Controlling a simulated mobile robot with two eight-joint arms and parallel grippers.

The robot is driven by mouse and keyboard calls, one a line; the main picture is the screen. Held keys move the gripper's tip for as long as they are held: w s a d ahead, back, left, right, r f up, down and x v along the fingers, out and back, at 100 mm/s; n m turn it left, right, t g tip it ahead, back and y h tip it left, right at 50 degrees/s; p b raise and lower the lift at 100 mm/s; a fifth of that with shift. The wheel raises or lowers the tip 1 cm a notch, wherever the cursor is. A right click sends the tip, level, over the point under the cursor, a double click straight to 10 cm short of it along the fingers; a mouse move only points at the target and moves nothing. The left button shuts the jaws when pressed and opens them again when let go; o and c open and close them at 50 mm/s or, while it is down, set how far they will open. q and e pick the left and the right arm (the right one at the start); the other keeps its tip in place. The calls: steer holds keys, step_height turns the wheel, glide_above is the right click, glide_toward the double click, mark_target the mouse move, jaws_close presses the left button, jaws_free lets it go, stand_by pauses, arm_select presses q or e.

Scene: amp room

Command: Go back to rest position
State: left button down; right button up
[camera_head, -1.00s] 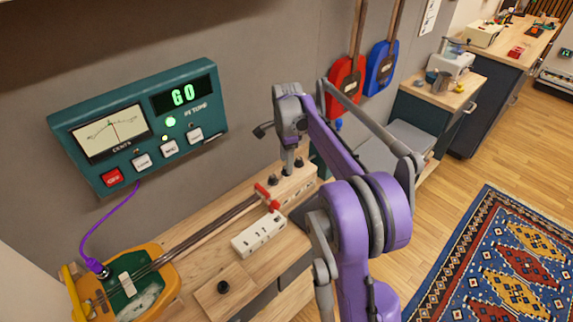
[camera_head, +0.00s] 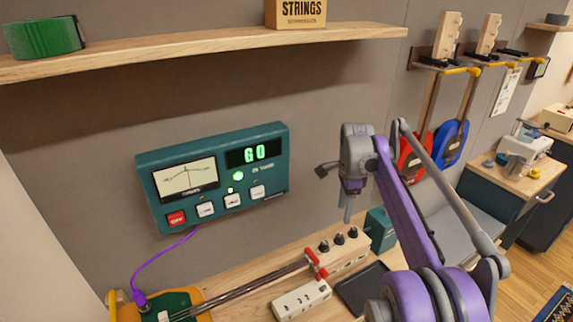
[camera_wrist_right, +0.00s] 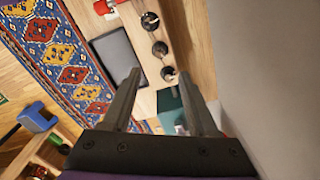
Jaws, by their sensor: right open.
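My right gripper (camera_head: 348,205) hangs in the air above the bench, pointing down, in the head view. Its two fingers stand apart with nothing between them in the right wrist view (camera_wrist_right: 159,76). Below it is a pale wooden block with several black knobs (camera_head: 338,239); the knobs also show in the right wrist view (camera_wrist_right: 160,49). The fingers are clear of the knobs. My left gripper is in neither view.
A teal tuner box (camera_head: 215,178) reading "GO" hangs on the wall, left of my gripper. A wooden shelf (camera_head: 200,52) runs above. A yellow-green guitar (camera_head: 185,305) lies on the bench. Red and blue instruments (camera_head: 451,143) hang at right.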

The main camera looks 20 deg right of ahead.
steer(key=s+a+f+n+t, duration=0.1)
steer(key=s+a+n, duration=0.4)
steer(key=a+n, duration=0.15)
steer(key=s+a+f+n+t, duration=0.1)
steer(key=s+a+n+t, duration=0.1)
steer(key=s+a+n, duration=0.45)
steer(key=s+a+f+n+t, duration=0.2)
steer(key=s+a+f+n, duration=0.6)
steer(key=s+a+f, duration=0.2)
steer(key=shift+s+a+f+n, duration=0.15)
steer(key=shift+s+a+n, duration=0.2)
steer(key=shift+s, duration=0.9)
steer(key=shift+d, duration=0.1)
